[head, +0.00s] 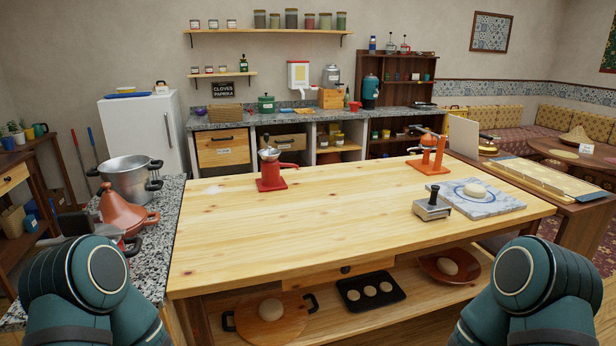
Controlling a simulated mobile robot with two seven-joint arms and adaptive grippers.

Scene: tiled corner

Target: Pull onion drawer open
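Several drawers show in the head view, and I cannot read which is the onion one. A wooden drawer front (222,148) with a dark handle and a small white label sits at the left of the back counter. A second wooden drawer (284,142) with a small label is to its right and seems to stick out a little. The near table has a drawer with a dark knob (345,269) under its top, apparently shut. Only teal upper parts of my two arms show at the bottom corners. Neither gripper can be seen.
The wide wooden table (330,215) stands between me and the back counter (310,117). On it are a red grinder (271,172), an orange press (428,157) and a marble board (480,200). A steel pot (130,180) and a tagine (122,215) stand on the left counter.

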